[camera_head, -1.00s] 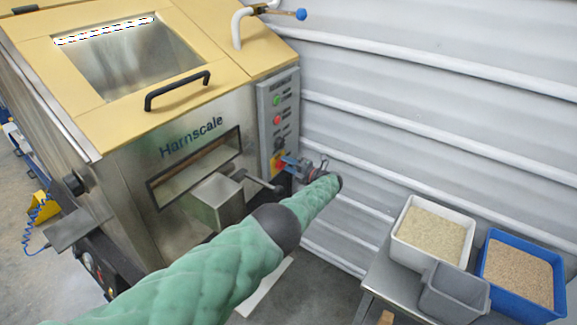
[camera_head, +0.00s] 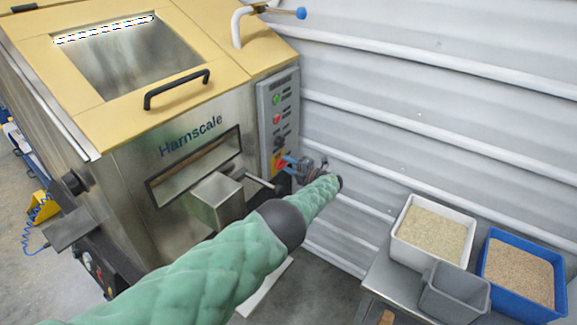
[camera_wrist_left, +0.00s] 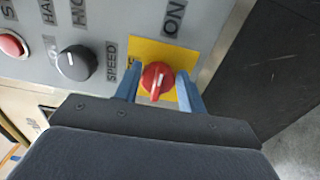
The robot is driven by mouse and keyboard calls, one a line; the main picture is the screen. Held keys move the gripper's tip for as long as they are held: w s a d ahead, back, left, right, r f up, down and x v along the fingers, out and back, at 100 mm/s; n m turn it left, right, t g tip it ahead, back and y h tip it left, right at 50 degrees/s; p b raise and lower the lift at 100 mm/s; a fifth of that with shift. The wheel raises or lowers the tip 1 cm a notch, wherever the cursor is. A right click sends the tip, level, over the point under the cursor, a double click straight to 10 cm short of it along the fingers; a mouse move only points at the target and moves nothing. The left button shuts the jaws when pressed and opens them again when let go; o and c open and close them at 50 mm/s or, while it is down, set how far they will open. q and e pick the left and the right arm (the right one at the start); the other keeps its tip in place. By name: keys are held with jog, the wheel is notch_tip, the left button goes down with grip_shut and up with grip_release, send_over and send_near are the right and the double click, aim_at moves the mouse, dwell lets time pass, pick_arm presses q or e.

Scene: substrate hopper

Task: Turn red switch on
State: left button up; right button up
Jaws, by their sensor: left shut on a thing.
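The red switch (camera_wrist_left: 157,80) is a round rotary knob with a white pointer line, on a yellow plate (camera_wrist_left: 183,57) low on the grey control panel. The word ON is printed beyond the plate in the left wrist view. My left gripper (camera_wrist_left: 159,84) has its two blue fingers on either side of the red knob and is shut on it. In the head view my left gripper (camera_head: 286,162) reaches the bottom of the panel, and the red switch (camera_head: 279,163) shows partly beside the fingers. My right gripper is not in view.
A black speed knob (camera_wrist_left: 76,62) and a red button (camera_wrist_left: 12,45) sit beside the switch on the panel. The steel hopper (camera_head: 150,180) stands left. A corrugated wall (camera_head: 420,90) is behind. A bench at right holds a white tub (camera_head: 399,257) and a blue tub (camera_head: 519,300).

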pick_arm(q)
jog(key=shift+d+f, duration=0.1)
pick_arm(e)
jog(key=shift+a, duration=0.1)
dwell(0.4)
pick_arm(q)
jog(key=o, duration=1)
jog(key=shift+c, duration=0.2)
